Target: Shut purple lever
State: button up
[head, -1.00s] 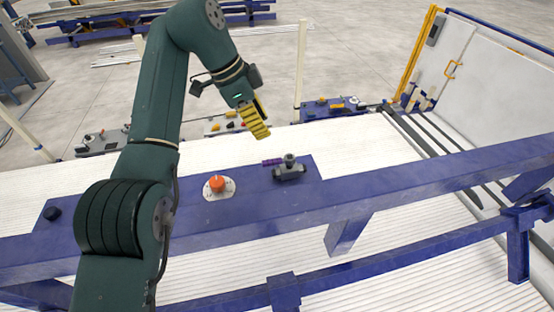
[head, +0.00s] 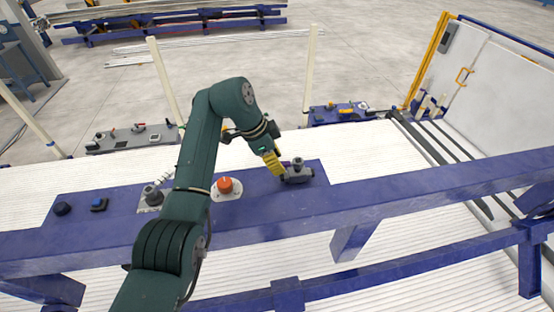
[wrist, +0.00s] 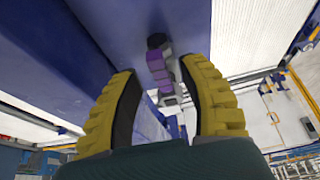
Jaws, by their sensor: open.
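The purple lever (head: 286,163) sits on the left side of a grey valve (head: 298,174) on the blue beam, partly hidden by my gripper. My gripper (head: 273,164) has yellow ribbed fingers and is close beside the lever, on its left. In the wrist view the open fingers (wrist: 159,70) stand on either side of the purple lever (wrist: 155,66), with a visible gap to each. I cannot tell from these views how deep the lever sits between the fingertips.
A grey fitting (head: 152,196) and a small blue-topped button (head: 99,204) are farther left. Pale posts (head: 309,75) rise behind the white pipe layer.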

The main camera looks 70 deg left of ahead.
jog(key=shift+w+f, duration=0.1)
jog(key=shift+f, duration=0.2)
grip_shut()
